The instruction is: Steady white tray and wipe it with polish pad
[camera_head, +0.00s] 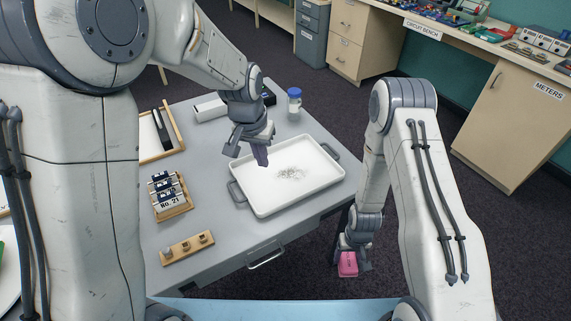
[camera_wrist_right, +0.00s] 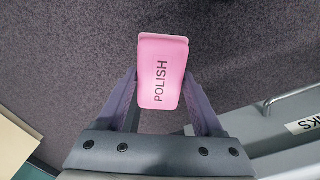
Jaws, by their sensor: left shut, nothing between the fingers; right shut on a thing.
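The white tray (camera_head: 262,198) lies on the grey table, with a grey handle at each end and a patch of dark specks in its middle. My left gripper (camera_head: 261,158) is shut and empty, above the tray's far left part; I cannot tell if it touches the tray. My right gripper (camera_head: 349,265) is shut on the pink polish pad (camera_head: 348,263) and hangs low, beyond the table's front right edge, over the floor. In the right wrist view the pad (camera_wrist_right: 162,72) sits between the fingers, its word POLISH readable.
On the grey table (camera_head: 215,240) stand a wooden holder with dark blocks (camera_head: 171,197), a wooden strip with small pieces (camera_head: 187,247), a blue-capped bottle (camera_head: 294,104) and a white box (camera_head: 210,109). A drawer handle (camera_head: 267,260) sticks out in front. Cabinets stand behind.

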